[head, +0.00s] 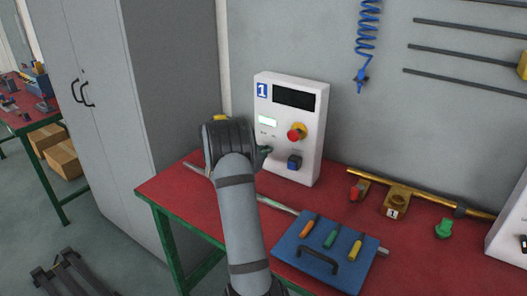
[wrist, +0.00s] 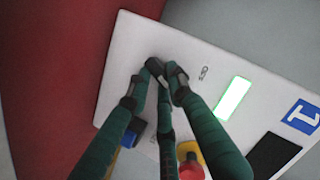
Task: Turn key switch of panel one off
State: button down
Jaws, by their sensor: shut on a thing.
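Panel one (head: 311,125) is a white box with a blue "1" label, standing upright at the back of the red workbench. It also shows tilted in the wrist view (wrist: 225,60). My gripper (head: 264,151) is at the lower left of the panel's face. In the wrist view, its green fingers (wrist: 160,74) with dark tips are shut on the key switch of panel one. The switch is mostly hidden between the fingertips, so I cannot tell its angle. A green light (wrist: 233,99) on the panel is lit.
A red emergency button (head: 296,133) and a blue switch (head: 294,162) sit close to my gripper. A blue case (head: 312,279) with coloured handles lies in front. A brass pipe (head: 422,199) with valves is to the right. A grey cabinet (head: 178,100) stands on the left.

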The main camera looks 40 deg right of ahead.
jog(key=r+n+g+p, duration=0.1)
jog(key=p, duration=0.4)
jog(key=shift+w+a+n, duration=0.1)
jog(key=shift+w+n, duration=0.05)
jog(key=shift+n, duration=0.25)
jog(key=n+g+p, duration=0.1)
jog(key=p, duration=0.3)
jog(key=shift+w+n+g, duration=0.15)
jog(key=shift+n+g, duration=0.15)
jog(key=shift+n, duration=0.1)
jog(key=n+p, duration=0.1)
jog(key=n+g+h+p, duration=0.1)
jog(key=p, duration=0.1)
jog(key=shift+w+a+f+g, duration=0.1)
jog(key=shift+w+f+g, duration=0.1)
jog(key=shift+g, duration=0.1)
jog(key=shift+w+f+n+g+h, duration=0.1)
jog(key=shift+n+g+h, duration=0.4)
jog(key=shift+n, duration=0.5)
jog(key=c, duration=1.5)
grip_release()
jog(key=shift+c, duration=0.2)
jog(key=shift+a, duration=0.15)
jog(key=v, duration=1.1)
jog(key=shift+a+r, duration=0.3)
jog(key=shift+r, duration=0.1)
